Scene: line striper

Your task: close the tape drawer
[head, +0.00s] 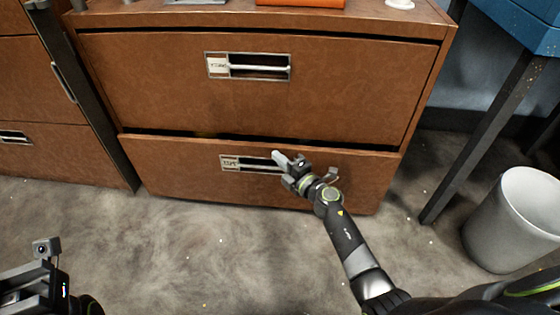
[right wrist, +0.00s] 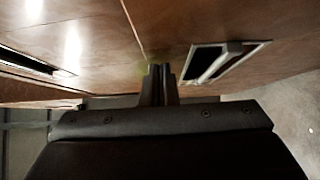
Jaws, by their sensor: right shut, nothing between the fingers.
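A brown wooden cabinet shows two drawers in the head view. The lower drawer (head: 190,165) stands slightly out, with a dark gap along its top edge. The upper drawer (head: 150,75) looks closed or nearly so. Each has a metal label-and-handle plate; I cannot read the labels surely. My right gripper (head: 279,157) is shut and empty at the lower drawer's front, beside its handle (head: 240,163). In the right wrist view its fingertips (right wrist: 159,70) are together close to the wood, just left of a handle plate (right wrist: 222,60); contact is unclear. My left gripper (head: 35,285) is low at the left, its jaws unclear.
A white bin (head: 515,220) and a dark table leg (head: 480,140) stand at the right. Another brown cabinet (head: 50,150) is at the left. An orange object (head: 300,3) lies on the cabinet top. The grey carpet before the drawers is clear.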

